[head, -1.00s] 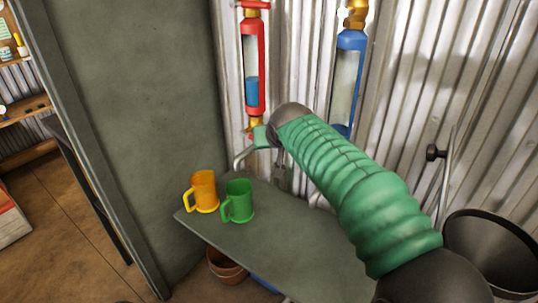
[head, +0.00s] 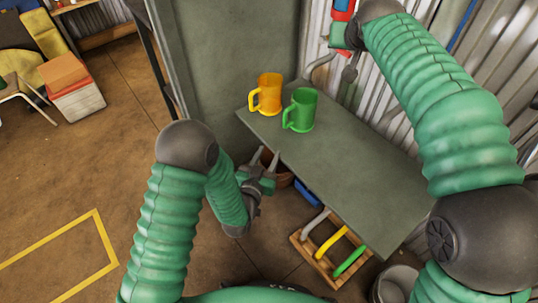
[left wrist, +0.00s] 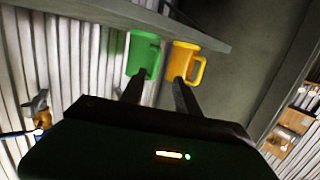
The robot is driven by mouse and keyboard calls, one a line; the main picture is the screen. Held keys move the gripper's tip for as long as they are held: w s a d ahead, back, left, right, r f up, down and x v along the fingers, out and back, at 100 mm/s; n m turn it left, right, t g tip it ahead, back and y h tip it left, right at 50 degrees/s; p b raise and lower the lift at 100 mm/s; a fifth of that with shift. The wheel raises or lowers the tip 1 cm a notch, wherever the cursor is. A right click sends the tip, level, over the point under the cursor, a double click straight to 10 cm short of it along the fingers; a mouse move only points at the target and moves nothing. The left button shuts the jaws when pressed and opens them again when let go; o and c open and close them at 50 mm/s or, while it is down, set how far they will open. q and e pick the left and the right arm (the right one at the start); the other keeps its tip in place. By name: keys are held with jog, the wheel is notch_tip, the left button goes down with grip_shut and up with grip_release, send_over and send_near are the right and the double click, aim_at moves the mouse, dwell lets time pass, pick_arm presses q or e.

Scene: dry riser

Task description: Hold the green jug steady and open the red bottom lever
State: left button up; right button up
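The green jug (head: 301,110) stands upright on the grey-green shelf (head: 345,165), beside the orange-yellow jug (head: 268,95). Both jugs also show in the left wrist view, the green one (left wrist: 143,53) left of the yellow one (left wrist: 185,62). My left gripper (head: 265,157) is open and empty, below and in front of the shelf edge, apart from the green jug. My right gripper (head: 349,66) is up by the wall near the red-framed tube (head: 342,10). Its fingers are partly hidden, and I cannot tell what they touch. The red bottom lever cannot be made out.
A wooden rack with grey, yellow and green handles (head: 328,245) lies below the shelf's front. A terracotta pot (head: 284,178) and a blue object (head: 307,193) are under the shelf. A grey partition (head: 215,60) stands left of the jugs. Open floor lies at left.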

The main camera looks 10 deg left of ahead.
aim_at(284, 119)
pick_arm(q)
jog(key=shift+t, duration=0.8)
jog(key=w+d, duration=0.1)
jog(key=w, duration=0.4)
jog(key=w+d, duration=0.1)
jog(key=w, duration=0.4)
jog(key=w+d, duration=0.1)
jog(key=w, duration=0.5)
jog(key=shift+w+d+r, duration=0.1)
jog(key=shift+r, duration=0.3)
grip_shut()
